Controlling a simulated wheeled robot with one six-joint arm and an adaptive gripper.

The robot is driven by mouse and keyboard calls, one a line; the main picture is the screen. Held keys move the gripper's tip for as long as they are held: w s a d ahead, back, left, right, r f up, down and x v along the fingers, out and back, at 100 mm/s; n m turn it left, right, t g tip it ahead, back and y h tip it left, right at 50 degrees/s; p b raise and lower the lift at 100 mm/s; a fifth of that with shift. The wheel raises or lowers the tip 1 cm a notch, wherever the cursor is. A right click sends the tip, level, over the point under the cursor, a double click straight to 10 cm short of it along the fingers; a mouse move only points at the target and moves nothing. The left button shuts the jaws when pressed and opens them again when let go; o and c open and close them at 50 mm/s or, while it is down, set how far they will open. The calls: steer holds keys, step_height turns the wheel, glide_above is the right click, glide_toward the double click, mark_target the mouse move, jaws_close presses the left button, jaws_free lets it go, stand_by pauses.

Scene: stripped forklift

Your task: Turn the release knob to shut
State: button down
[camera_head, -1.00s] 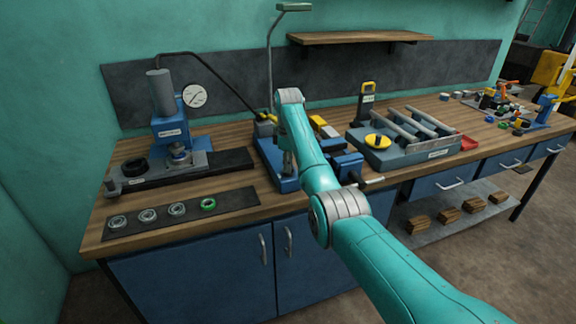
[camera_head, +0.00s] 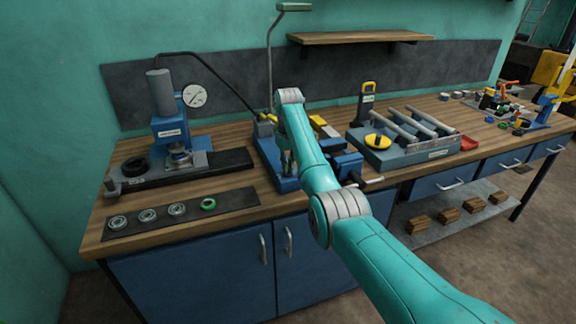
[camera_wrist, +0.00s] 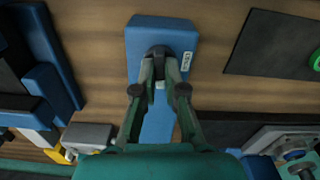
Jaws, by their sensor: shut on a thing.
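The release knob (camera_wrist: 157,53) is dark and round and sits on the blue pump base (camera_wrist: 172,32) in the wrist view. A small white label lies to its right, too small to read. My gripper (camera_wrist: 159,68) is above the base, its two fingers closed around the knob from both sides. The fingers and wrist hide part of the knob, so its turned position cannot be told. In the head view the blue pump base (camera_head: 266,152) stands mid-bench, and my arm covers most of my gripper (camera_head: 286,162) and the knob.
A blue press (camera_head: 170,130) with a dial gauge (camera_head: 194,96) stands to the left, joined to the pump by a black hose. A dark mat (camera_head: 230,200) with several rings lies in front. A blue vise (camera_head: 346,165) and a roller fixture (camera_head: 400,155) stand to the right.

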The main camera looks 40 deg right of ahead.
steer(key=shift+m, duration=0.6)
steer(key=c, duration=1.2)
jaws_free()
steer(key=shift+c, duration=0.2)
step_height(320, 180, up, 8)
steer(key=shift+f, duration=0.25)
